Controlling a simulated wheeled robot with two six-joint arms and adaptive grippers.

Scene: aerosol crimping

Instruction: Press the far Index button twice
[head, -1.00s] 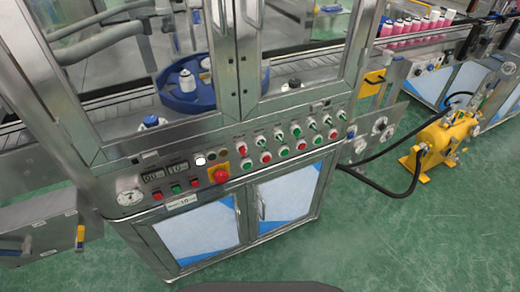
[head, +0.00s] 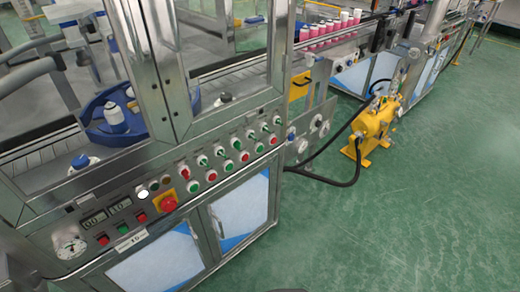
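The crimping machine's sloped control panel (head: 160,182) runs from lower left to upper centre in the head view. It carries green buttons (head: 195,187) and red buttons (head: 211,175) in a row, with red and green switches (head: 202,161) above. A red mushroom button (head: 166,203) sits on a yellow plate, beside a bright white round button (head: 142,194). The labels are too small to read, so I cannot tell which is Index.
Steel-framed clear doors stand above the panel. Behind them are a blue rotary holder (head: 100,132) with white cans and a conveyor. Cabinet doors (head: 240,212) are below. A yellow pump (head: 372,128) with a black hose stands on the open green floor (head: 400,220) at right.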

